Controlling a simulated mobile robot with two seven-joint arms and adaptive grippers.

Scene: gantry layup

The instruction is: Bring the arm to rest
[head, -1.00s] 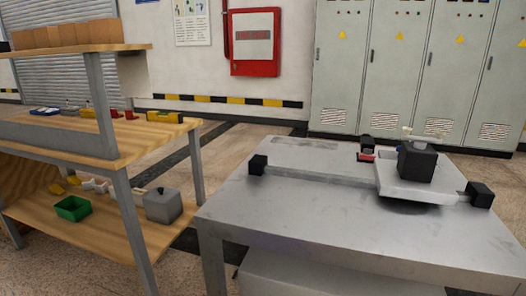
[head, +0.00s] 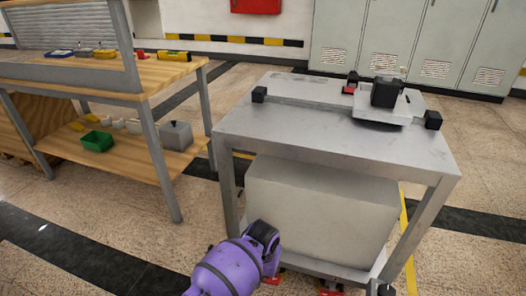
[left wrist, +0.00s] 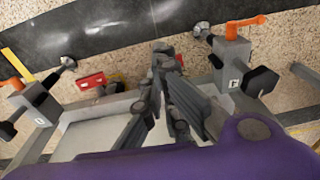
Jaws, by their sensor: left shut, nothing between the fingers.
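My left arm (head: 228,270), purple with dark joints, shows at the bottom of the head view, in front of the metal table. Its fingers cannot be made out there. In the left wrist view my left gripper (left wrist: 164,58) is shut and empty, its dark fingers together above the speckled floor and a dark floor band. My right gripper is not in view.
The metal table (head: 300,130) carries a rail with a sliding plate and black block (head: 386,92). A pale box (head: 320,205) sits beneath. A wooden workbench (head: 150,72) with a green bin (head: 97,141) stands left. Fittings with orange levers (left wrist: 245,22) flank the gripper. Floor lies open at left.

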